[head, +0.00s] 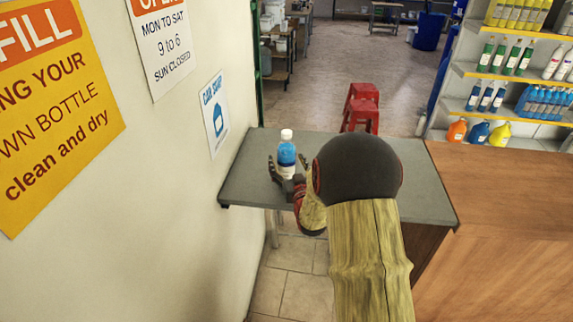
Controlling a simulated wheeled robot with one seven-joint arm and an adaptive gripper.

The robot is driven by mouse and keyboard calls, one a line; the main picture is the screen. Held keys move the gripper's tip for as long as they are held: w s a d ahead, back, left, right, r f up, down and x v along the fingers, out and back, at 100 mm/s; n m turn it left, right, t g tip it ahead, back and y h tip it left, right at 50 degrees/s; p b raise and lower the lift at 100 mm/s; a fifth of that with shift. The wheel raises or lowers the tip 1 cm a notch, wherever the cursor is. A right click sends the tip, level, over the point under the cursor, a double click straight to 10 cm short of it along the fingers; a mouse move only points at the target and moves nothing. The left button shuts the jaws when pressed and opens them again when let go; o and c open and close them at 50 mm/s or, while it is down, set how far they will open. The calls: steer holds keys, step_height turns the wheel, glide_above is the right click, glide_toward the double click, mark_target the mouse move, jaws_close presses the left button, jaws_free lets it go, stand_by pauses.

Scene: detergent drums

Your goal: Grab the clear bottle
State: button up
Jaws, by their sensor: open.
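A small clear bottle (286,155) with blue contents, a white cap and a pale label stands upright on the grey table (243,180), near its left side. My gripper (289,168) is open at the bottle, with one dark finger to its left and the other to its right. I cannot tell whether either finger touches it. The lower part of the bottle is partly hidden by my gripper. My arm covers the middle of the table.
A wall with signs (216,115) runs close along the table's left side. A wooden counter (500,215) adjoins on the right. Red stools (361,108) stand beyond the table. Shelves (500,75) with several bottles are at the back right. The table's far left part is bare.

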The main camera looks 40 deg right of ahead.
steer(key=shift+w+d, duration=0.2)
steer(key=shift+w, duration=0.2)
steer(key=shift+c, duration=0.5)
steer(key=c, duration=1.6)
steer(key=shift+r, duration=0.15)
steer(key=shift+c, duration=0.3)
